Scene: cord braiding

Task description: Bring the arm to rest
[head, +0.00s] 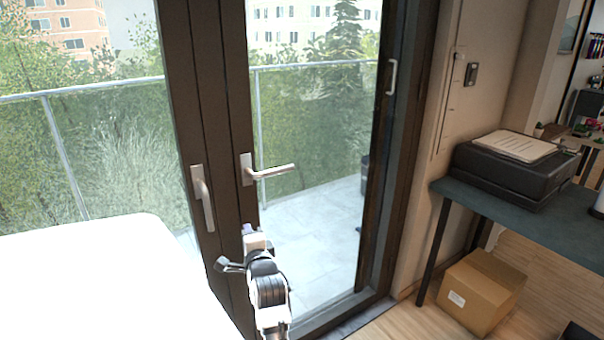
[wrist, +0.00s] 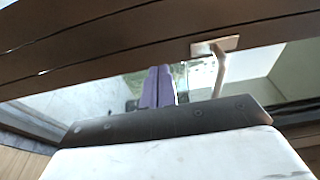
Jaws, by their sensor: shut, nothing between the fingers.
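My gripper (head: 247,229) shows in the head view at the end of my arm, low in the middle, in front of the glass door (head: 310,215). Its purple fingers also show in the wrist view (wrist: 158,72), side by side and closed, with nothing between them. The lever handle (head: 270,172) of the door is above and right of my gripper in the head view. In the wrist view the handle (wrist: 219,70) is right of the fingers, and I see no contact. A second handle (head: 204,200) points down on the left door frame.
A large white surface (head: 100,285) fills the lower left. At right, a dark table (head: 560,220) holds a black printer (head: 515,175) with papers. A cardboard box (head: 482,292) stands on the wood floor below it. A tiled balcony with a railing (head: 320,62) lies beyond the glass.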

